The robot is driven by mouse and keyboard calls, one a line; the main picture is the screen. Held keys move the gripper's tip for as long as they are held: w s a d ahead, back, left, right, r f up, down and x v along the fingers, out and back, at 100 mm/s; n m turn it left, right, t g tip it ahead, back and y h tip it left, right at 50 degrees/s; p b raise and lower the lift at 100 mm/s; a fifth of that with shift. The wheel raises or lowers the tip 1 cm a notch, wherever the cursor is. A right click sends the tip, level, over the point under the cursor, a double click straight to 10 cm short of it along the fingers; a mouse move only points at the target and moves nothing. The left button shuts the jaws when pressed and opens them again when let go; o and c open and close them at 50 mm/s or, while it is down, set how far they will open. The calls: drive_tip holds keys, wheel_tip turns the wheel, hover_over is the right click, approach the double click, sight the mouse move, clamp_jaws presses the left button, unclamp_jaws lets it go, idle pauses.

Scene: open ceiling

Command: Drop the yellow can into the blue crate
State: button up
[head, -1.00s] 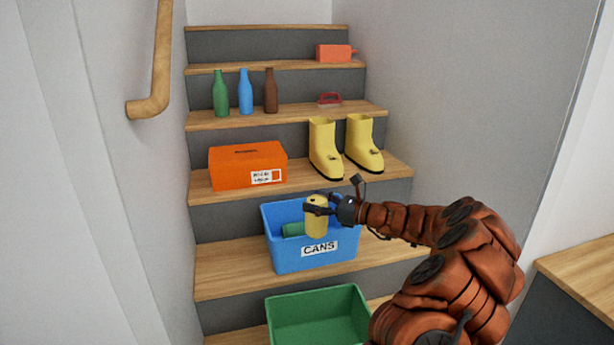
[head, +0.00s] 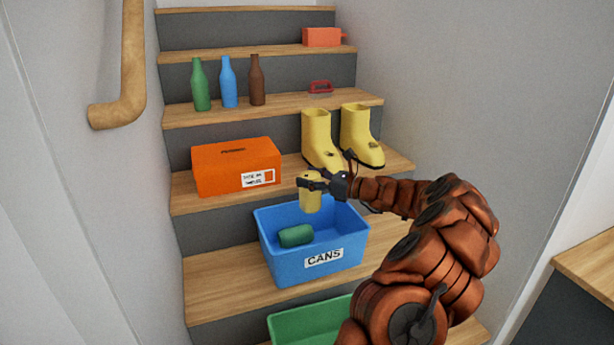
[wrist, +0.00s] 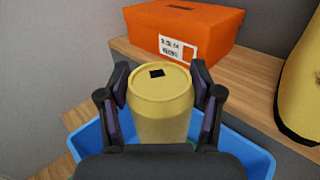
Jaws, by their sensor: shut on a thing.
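The yellow can (head: 311,196) is upright in my gripper (head: 313,182), above the back part of the blue crate (head: 284,266). In the wrist view, the can (wrist: 160,108) stands between the two fingers of my gripper (wrist: 162,90), with the blue crate's rim (wrist: 250,155) below. The crate carries a "CANS" label and sits on a stair step. A green can (head: 296,235) lies on its side inside it. The crate's floor under the yellow can is partly hidden in the wrist view.
An orange box (head: 215,170) and yellow boots (head: 318,140) stand on the step above the crate. A green crate (head: 305,322) is below, in front. Several bottles, including a blue one (head: 229,82), stand higher up. A handrail (head: 130,80) runs along the left wall.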

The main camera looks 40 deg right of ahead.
sight(310, 192)
drive_tip(key=shift+f+b, duration=1.65)
drive_tip(key=shift+b, duration=0.55)
drive_tip(key=shift+a+f+p, duration=0.1)
drive_tip(key=shift+f+p, duration=0.35)
drive_tip(key=shift+f, duration=0.3)
drive_tip(key=o, duration=0.8)
drive_tip(key=shift+o, duration=0.2)
drive_tip(key=shift+s, duration=0.1)
drive_tip(key=v, duration=1.2)
